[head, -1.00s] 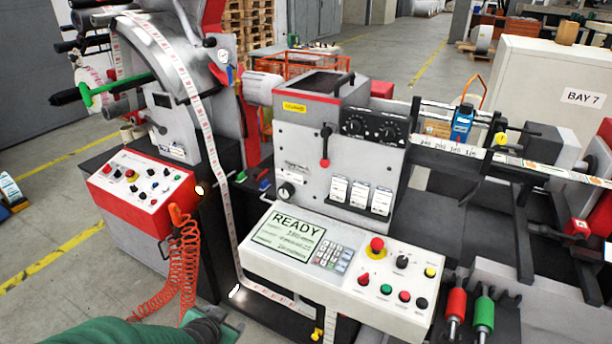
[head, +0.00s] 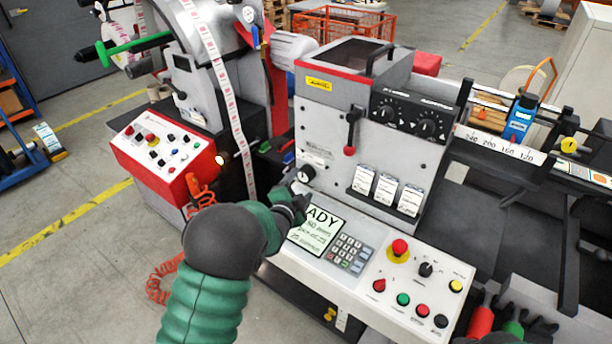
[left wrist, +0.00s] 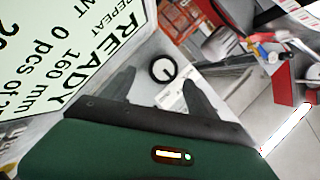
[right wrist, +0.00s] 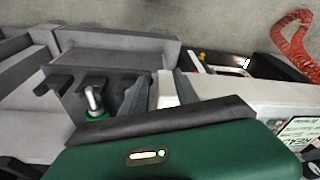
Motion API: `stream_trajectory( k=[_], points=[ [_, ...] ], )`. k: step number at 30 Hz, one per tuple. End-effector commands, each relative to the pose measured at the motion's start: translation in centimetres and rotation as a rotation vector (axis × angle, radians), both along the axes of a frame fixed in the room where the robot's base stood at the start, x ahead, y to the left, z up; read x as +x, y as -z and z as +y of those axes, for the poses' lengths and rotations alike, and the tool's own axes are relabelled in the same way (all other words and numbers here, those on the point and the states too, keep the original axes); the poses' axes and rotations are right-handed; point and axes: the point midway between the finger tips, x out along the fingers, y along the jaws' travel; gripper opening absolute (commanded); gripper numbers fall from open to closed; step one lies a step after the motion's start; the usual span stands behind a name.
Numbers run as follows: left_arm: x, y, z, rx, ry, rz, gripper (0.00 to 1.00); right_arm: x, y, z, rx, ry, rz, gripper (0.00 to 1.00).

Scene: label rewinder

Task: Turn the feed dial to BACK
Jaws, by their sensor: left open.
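A round dial (head: 305,173) with a pale face and dark rim is on the lower left of the grey machine front; I cannot read its label. It also shows in the left wrist view (left wrist: 163,69), just beyond and between the fingertips. My left gripper (head: 299,192) is open and empty, close in front of the dial and apart from it as far as I can tell. Two black dials (head: 407,121) sit on a dark panel higher up. My right gripper (right wrist: 162,90) is open, low at the right front of the machine.
The console with the READY screen (head: 315,232), keypad and red stop button (head: 399,247) lies below the dial. A red-knobbed lever (head: 350,150) and white tags (head: 387,190) are to its right. Red and green handles (head: 480,322) stand near my right gripper.

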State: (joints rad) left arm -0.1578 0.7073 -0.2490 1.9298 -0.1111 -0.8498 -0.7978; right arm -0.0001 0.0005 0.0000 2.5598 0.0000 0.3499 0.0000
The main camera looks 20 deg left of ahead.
Motion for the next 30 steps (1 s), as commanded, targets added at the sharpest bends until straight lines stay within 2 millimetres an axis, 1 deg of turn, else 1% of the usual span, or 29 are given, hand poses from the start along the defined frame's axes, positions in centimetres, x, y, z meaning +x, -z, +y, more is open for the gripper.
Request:
stream_trajectory(
  k=[1, 3, 7, 9, 12, 17, 18, 30],
  points=[
    [1.1, 0.2, 0.1, 0.001, -0.001, 0.000, 0.68, 0.0, -0.3, 0.0, 0.000, 0.000, 0.000, 0.36],
    [2.6, 0.4, 0.1, 0.000, -0.001, -0.002, 0.68, 0.0, -0.5, 0.0, 0.000, 0.000, 0.000, 0.36],
    [4.5, 0.9, 0.0, -0.001, -0.001, -0.002, 0.68, 0.0, -0.6, 0.0, 0.000, 0.000, 0.000, 0.36],
    [5.1, 1.0, 0.0, -0.001, -0.001, -0.002, 0.68, 0.0, -0.6, 0.0, 0.000, 0.000, 0.000, 0.36],
    [5.4, 1.1, 0.0, -0.002, -0.001, -0.001, 0.68, 0.0, -0.6, 0.0, 0.000, 0.000, 0.000, 0.36],
    [5.4, 1.1, 0.0, -0.002, -0.001, -0.001, 0.68, 0.0, -0.6, 0.0, 0.000, 0.000, 0.000, 0.36],
    [5.4, 1.1, 0.0, -0.002, -0.001, -0.001, 0.67, 0.0, -0.6, 0.0, 0.000, 0.000, 0.000, 0.36],
    [5.4, 1.2, -0.1, -0.001, 0.000, 0.000, 0.14, 0.0, -0.6, 0.0, 0.000, 0.000, 0.000, 0.36]
  ],
)
